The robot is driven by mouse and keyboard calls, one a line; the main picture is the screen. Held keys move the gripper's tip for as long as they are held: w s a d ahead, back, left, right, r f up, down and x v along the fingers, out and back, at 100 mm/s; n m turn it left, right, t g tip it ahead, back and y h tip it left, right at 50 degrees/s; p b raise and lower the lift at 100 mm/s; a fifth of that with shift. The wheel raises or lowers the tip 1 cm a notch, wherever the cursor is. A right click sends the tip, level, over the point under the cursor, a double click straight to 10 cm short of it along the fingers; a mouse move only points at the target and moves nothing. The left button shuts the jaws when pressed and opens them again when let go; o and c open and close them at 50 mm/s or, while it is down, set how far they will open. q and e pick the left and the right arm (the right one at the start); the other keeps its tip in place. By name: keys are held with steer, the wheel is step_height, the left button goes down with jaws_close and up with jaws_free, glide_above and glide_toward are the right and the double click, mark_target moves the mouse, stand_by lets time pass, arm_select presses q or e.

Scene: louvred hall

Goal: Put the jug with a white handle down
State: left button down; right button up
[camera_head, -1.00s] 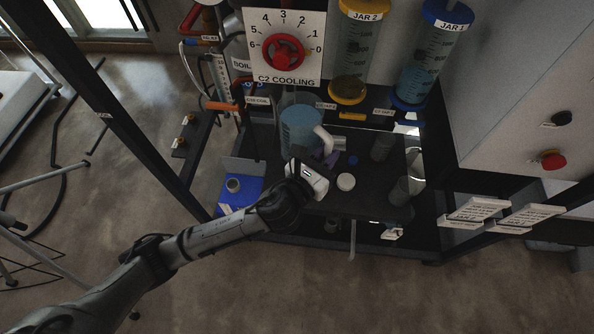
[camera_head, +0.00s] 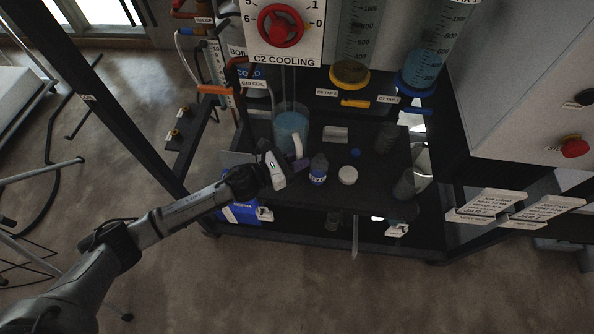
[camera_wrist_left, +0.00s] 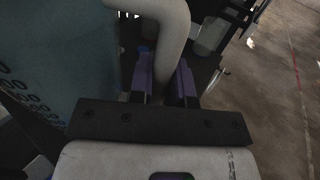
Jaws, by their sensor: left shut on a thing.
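The jug (camera_head: 291,128) is clear, holds blue liquid and has a white handle (camera_head: 298,146). It is upright over the left part of the dark shelf (camera_head: 336,190); whether its base touches the shelf is hidden. My left gripper (camera_head: 300,163) is at the handle, on the jug's near side. In the left wrist view its purple fingers (camera_wrist_left: 164,85) are shut on the white handle (camera_wrist_left: 172,40), and the jug's bluish wall (camera_wrist_left: 50,60) fills the left side. My right gripper is out of view.
Just right of my gripper stand a dark bottle with a blue label (camera_head: 318,170) and a white round lid (camera_head: 348,175). A blue cap (camera_head: 355,152) and clear beakers (camera_head: 405,185) are farther right. The C2 cooling dial (camera_head: 281,25) is on the panel behind.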

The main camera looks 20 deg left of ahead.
mark_target(311, 170)
arm_select(q)
step_height(311, 170, down, 3)
steer(key=shift+f+b, duration=0.1)
steer(key=shift+b, duration=0.45)
steer(key=shift+f+b, duration=0.3)
steer(key=shift+f, duration=0.4)
steer(key=shift+f+b, duration=0.55)
steer(key=shift+f, duration=0.8)
steer(key=shift+f, duration=0.1)
steer(key=c, duration=1.5)
jaws_free()
steer(key=shift+f, duration=0.25)
steer(key=o, duration=0.4)
steer(key=shift+r, duration=0.1)
